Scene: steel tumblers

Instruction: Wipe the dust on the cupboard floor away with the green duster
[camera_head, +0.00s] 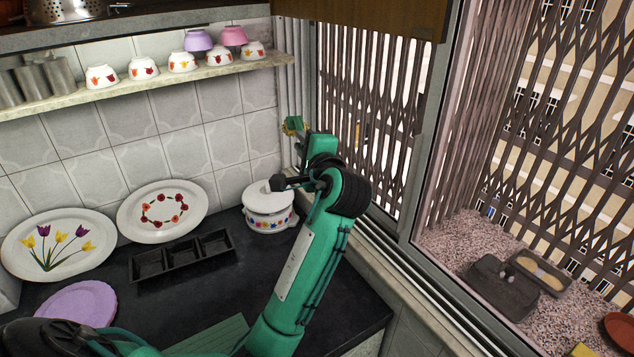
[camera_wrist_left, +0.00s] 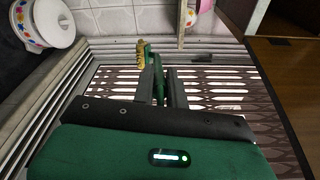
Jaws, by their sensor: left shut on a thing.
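My left gripper (camera_wrist_left: 160,88) is shut on the green duster (camera_wrist_left: 143,55), which has yellowish bristles and stands up on the left side of the fingers in the left wrist view. In the head view the duster (camera_head: 292,125) is small and partly hidden, held in the air near the corner of the tiled wall and the window, above and behind the white pot. My green arm rises from the bottom of the head view to it. I cannot make out the cupboard floor or any dust on it. My right gripper is not in view.
A lidded white pot (camera_head: 268,208), a black three-part tray (camera_head: 181,262), two flowered plates and a lilac plate (camera_head: 78,304) are on the dark counter. Bowls and steel tumblers (camera_head: 33,82) line a shelf (camera_head: 150,80). A grilled window is at the right. A wooden cabinet (camera_head: 370,14) hangs above.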

